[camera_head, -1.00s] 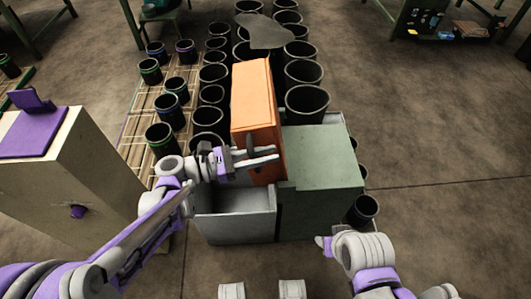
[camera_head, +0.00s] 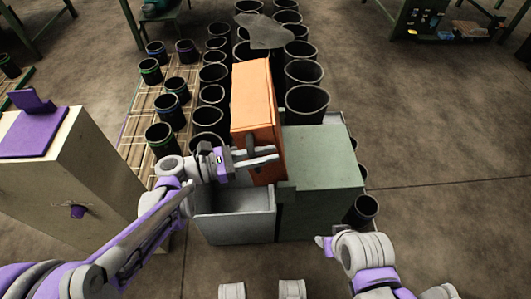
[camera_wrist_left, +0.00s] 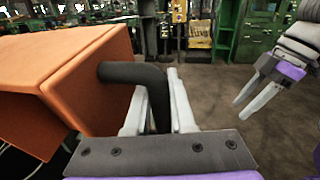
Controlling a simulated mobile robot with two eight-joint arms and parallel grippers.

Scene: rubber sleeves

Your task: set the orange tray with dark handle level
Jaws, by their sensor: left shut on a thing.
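The orange tray (camera_head: 254,92) is a long box in the middle of the head view, above the row of black pots. A broad orange face is turned up, and its near end face carries a dark handle (camera_wrist_left: 120,72). In the left wrist view the tray (camera_wrist_left: 60,58) fills the left side and looks tilted. My left gripper (camera_head: 264,157) is at the near end; in its wrist view the fingers (camera_wrist_left: 158,100) are on both sides of the bent handle. My right gripper (camera_head: 322,243) is apart from the tray, empty, its fingers spread in the left wrist view (camera_wrist_left: 252,98).
A grey open-topped bin (camera_head: 235,218) is below my left gripper, beside a green box (camera_head: 322,170). Several black pots (camera_head: 306,101) stand behind. A beige cabinet with a purple top (camera_head: 45,135) is at the left. The floor at the right is mostly free.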

